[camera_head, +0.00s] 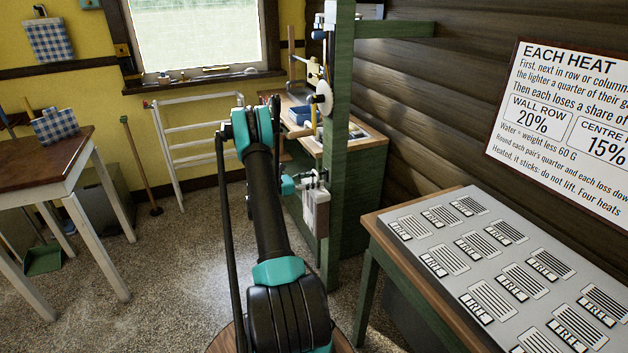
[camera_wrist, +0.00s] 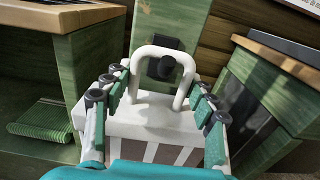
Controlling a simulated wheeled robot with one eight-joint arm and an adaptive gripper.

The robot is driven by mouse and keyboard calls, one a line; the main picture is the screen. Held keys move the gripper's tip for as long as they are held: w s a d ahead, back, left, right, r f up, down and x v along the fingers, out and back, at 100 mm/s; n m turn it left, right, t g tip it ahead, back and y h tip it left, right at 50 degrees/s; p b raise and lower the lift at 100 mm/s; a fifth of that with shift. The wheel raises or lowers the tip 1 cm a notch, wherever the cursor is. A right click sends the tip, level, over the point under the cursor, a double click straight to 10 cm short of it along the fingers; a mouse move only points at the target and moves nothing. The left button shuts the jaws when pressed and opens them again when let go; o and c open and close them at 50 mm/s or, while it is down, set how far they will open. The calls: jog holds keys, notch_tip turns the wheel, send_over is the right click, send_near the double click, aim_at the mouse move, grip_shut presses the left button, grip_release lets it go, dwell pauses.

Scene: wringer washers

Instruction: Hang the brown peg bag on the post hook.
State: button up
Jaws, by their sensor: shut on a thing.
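The peg bag (camera_wrist: 150,122) is pale with brown panels and has a white loop handle (camera_wrist: 135,68) on top. It hangs upright at my gripper (camera_wrist: 160,85), whose fingers lie on both sides of its upper part. In the head view the bag (camera_head: 316,214) is beside the green post (camera_head: 338,150), with my gripper (camera_head: 305,181) at its top. A dark hook (camera_wrist: 162,68) on the post shows within the loop's outline in the wrist view. I cannot tell whether the loop is over the hook or only in line with it.
A bench with a grey panel (camera_head: 480,235) stands at the right, below a wall sign (camera_head: 570,110). A wooden-topped washing stand (camera_head: 365,135) is behind the post. A white rack (camera_head: 195,130) and a brown-topped table (camera_head: 40,160) are at the left. Open floor lies between.

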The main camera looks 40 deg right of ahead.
jog(key=shift+f, duration=0.1)
jog(key=o, duration=1.5)
jog(key=shift+c, duration=0.2)
jog(key=v, duration=1.2)
jog(key=s+a+r+m+t+y, duration=0.2)
jog(key=a+r+m+t+y, duration=0.1)
jog(key=a+r, duration=0.25)
jog(key=s+a+r+m+t+y, duration=0.1)
jog(key=s+a+m+t+y, duration=0.4)
jog(key=s+a+m+y, duration=0.7)
jog(key=s+a+y, duration=0.2)
jog(key=s+a, duration=1.4)
jog(key=a, duration=0.2)
jog(key=shift+s+a+r+t, duration=0.15)
jog(key=shift+s+a+t, duration=0.05)
jog(key=shift+t, duration=0.1)
